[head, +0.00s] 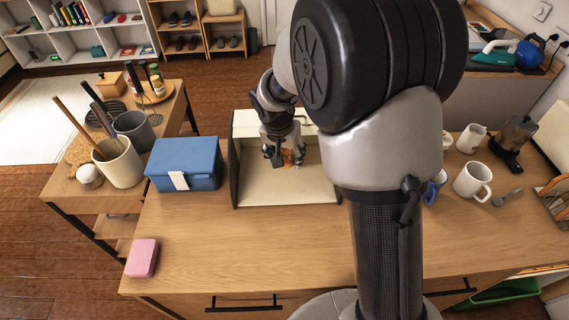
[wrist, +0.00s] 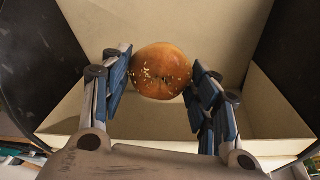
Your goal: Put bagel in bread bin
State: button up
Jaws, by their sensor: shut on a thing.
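The bagel (wrist: 160,71) is round and golden brown with pale bits on top. In the wrist view it sits between the two blue-padded fingers of my gripper (wrist: 160,82), which is shut on it. In the head view my gripper (head: 284,154) is inside the open bread bin (head: 262,191), a cream box with dark side walls, and the bagel (head: 289,157) shows as a small orange patch at the fingertips. The bin's cream inside surface (wrist: 190,22) fills the background of the wrist view. I cannot tell whether the bagel touches the bin floor.
A blue box (head: 185,164) stands left of the bin, with utensil pots (head: 118,166) beyond it. A pink sponge (head: 142,258) lies at the counter's front left. White mugs (head: 471,181) and a moka pot (head: 513,140) stand at the right.

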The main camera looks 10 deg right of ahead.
notch_tip(320, 180, down, 5)
jog(key=shift+r+b, duration=0.15)
jog(key=shift+b, duration=0.75)
jog(key=shift+w, duration=0.3)
jog(key=shift+s+r, duration=0.2)
jog(key=shift+s, duration=0.05)
jog(key=shift+f+b, duration=0.45)
jog(key=shift+w+f, duration=0.1)
jog(key=shift+f, duration=0.15)
jog(key=o, duration=0.6)
jog(key=shift+r, duration=0.1)
